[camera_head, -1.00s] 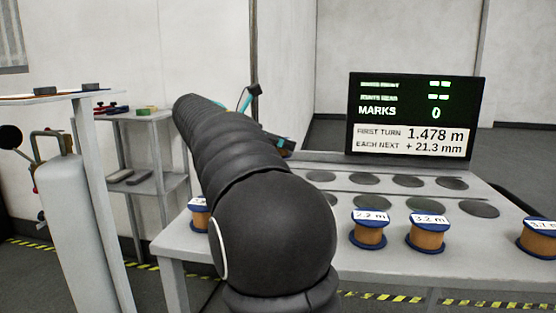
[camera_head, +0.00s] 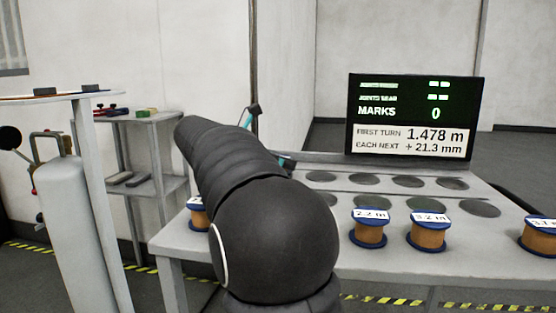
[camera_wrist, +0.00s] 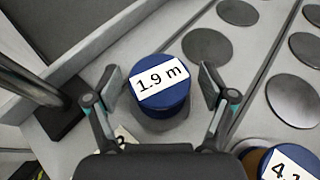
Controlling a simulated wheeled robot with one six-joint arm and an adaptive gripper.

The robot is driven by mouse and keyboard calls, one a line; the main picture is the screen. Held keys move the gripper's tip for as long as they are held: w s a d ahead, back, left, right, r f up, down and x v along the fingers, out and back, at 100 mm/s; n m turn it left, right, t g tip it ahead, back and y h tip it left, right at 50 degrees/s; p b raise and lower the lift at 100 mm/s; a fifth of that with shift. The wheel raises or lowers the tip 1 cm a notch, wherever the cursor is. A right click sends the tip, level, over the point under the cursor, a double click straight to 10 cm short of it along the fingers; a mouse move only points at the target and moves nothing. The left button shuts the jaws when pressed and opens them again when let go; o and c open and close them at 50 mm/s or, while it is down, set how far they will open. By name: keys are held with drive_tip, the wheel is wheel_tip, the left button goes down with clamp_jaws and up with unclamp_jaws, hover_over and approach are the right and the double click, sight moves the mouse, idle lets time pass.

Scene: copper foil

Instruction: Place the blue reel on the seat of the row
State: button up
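A blue reel (camera_wrist: 160,96) labelled 1.9 m stands upright in the wrist view, and its visible side also looks blue. My gripper (camera_wrist: 160,84) is open, with one finger on each side of this reel and a visible gap on both sides. In the head view my arm hides this reel and most of my gripper; only teal bits show behind the arm. Flat dark round seats lie in two rows on the table, a far-row seat (camera_head: 407,181) and a near-row seat (camera_head: 478,208) among them. In the wrist view a bare seat (camera_wrist: 207,46) lies just beyond the reel.
Copper-wound reels with blue flanges stand along the table's front: 2.2 m (camera_head: 369,232), 3.2 m (camera_head: 428,236), one at the right edge (camera_head: 539,240) and one partly hidden left (camera_head: 197,214). A 4.1-labelled reel (camera_wrist: 282,163) is close to my right finger. A display (camera_head: 412,113) stands behind.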

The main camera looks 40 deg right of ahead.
drive_tip(key=shift+r, duration=0.25)
drive_tip(key=p+v, duration=0.1)
drive_tip(key=v, duration=1)
drive_tip(key=shift+w+p, duration=0.1)
drive_tip(key=shift+p, duration=0.2)
drive_tip(key=shift+a+r, duration=0.15)
drive_tip(key=shift+a, duration=0.3)
